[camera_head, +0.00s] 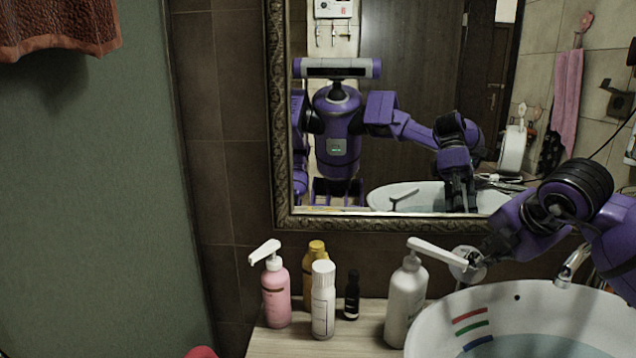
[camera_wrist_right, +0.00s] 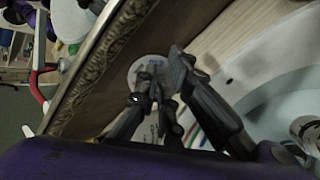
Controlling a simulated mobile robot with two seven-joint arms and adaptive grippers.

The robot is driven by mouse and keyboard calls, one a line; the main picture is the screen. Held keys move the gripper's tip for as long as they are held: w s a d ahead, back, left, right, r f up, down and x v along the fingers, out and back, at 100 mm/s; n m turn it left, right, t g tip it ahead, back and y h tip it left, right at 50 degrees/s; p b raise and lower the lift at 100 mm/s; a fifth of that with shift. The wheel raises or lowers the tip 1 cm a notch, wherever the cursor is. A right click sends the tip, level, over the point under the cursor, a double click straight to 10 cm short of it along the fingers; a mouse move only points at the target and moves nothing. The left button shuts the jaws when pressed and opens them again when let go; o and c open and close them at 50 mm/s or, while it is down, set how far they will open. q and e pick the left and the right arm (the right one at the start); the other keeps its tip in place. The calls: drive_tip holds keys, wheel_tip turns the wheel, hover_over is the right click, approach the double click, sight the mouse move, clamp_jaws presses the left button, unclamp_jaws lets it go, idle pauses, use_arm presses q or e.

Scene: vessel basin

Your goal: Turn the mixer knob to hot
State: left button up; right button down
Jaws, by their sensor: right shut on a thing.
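A pale round plate (camera_head: 461,262) is on the dark wall below the mirror, behind the basin. My right gripper (camera_head: 476,264) is at this plate and shut on the mixer knob there. The fingers hide most of the knob, so I cannot tell its turned position. In the right wrist view the plate (camera_wrist_right: 146,68) shows behind the fingers of my right gripper (camera_wrist_right: 166,78). Red (camera_head: 469,316), green (camera_head: 474,328) and blue (camera_head: 479,342) stripes mark the basin's left inner side. My left gripper is not in view.
The white basin (camera_head: 424,334) has a metal tap (camera_head: 571,263) at its back. A white pump bottle (camera_head: 406,300) stands close left of the plate. A pink pump bottle (camera_head: 276,295) and several smaller bottles stand farther left on the wooden counter (camera_head: 290,345). A framed mirror (camera_head: 285,150) hangs above.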

drive_tip(key=shift+w+a+r, duration=0.2)
drive_tip(key=shift+w+a, duration=0.2)
drive_tip(key=shift+w, duration=0.1)
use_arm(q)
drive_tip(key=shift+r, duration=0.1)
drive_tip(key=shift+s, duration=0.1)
use_arm(e)
drive_tip(key=shift+a, duration=0.1)
drive_tip(key=shift+f, duration=0.1)
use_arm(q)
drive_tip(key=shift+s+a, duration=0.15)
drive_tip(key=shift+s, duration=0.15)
use_arm(e)
drive_tip(key=shift+w, duration=0.1)
